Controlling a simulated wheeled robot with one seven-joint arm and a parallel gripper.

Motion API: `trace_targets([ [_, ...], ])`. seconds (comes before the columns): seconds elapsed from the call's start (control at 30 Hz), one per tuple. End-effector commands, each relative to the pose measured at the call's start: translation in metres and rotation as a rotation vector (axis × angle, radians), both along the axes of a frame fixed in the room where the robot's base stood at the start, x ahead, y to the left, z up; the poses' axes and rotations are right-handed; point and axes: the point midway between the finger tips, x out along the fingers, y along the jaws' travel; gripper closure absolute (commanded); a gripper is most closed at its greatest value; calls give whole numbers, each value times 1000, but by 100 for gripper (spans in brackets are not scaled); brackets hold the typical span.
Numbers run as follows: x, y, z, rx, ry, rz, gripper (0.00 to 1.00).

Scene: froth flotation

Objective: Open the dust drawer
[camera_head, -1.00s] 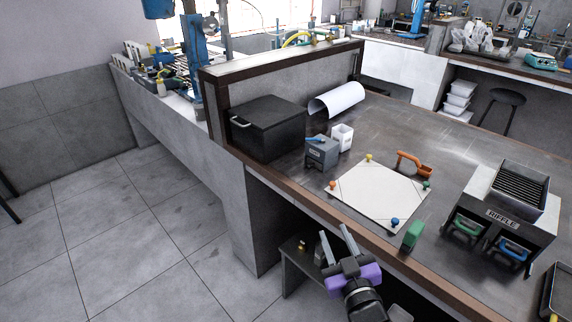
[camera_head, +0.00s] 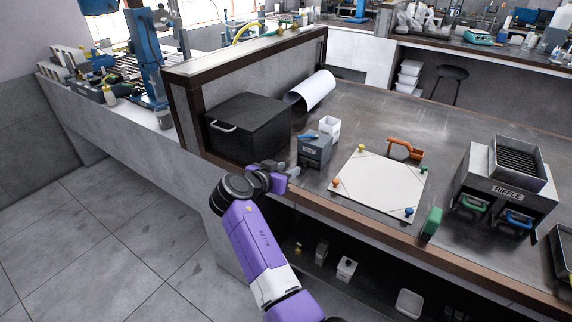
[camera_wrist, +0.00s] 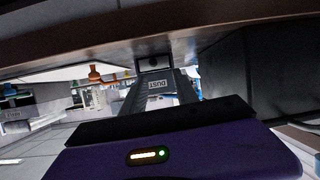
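The dust unit is a small grey box (camera_head: 316,152) on the bench near its front edge, with a label on its front and a blue item on top. In the wrist view the label reads DUST (camera_wrist: 157,84), upside down. My gripper (camera_head: 288,170) is at the bench edge, just in front and to the left of this box. In the wrist view two grey fingers (camera_wrist: 158,92) stand apart, with the label showing between them. The gripper looks open and empty. Whether the fingers touch the drawer front cannot be told.
A black box (camera_head: 246,128) with a handle stands close to the left of my gripper. A white cup (camera_head: 329,126) is behind the dust box. A white board (camera_head: 380,186) with coloured pegs lies right of it. The riffle unit (camera_head: 505,190) stands farther right.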

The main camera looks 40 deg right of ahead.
Motion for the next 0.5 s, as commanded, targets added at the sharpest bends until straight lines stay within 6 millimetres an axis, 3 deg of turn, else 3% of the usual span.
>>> trace_targets([
  [0.1,-9,-3,-1,19,-29,-56,64],
  [0.27,-6,-12,-4,26,-43,-64,64],
  [0.5,6,-45,-18,28,-42,-63,64],
])
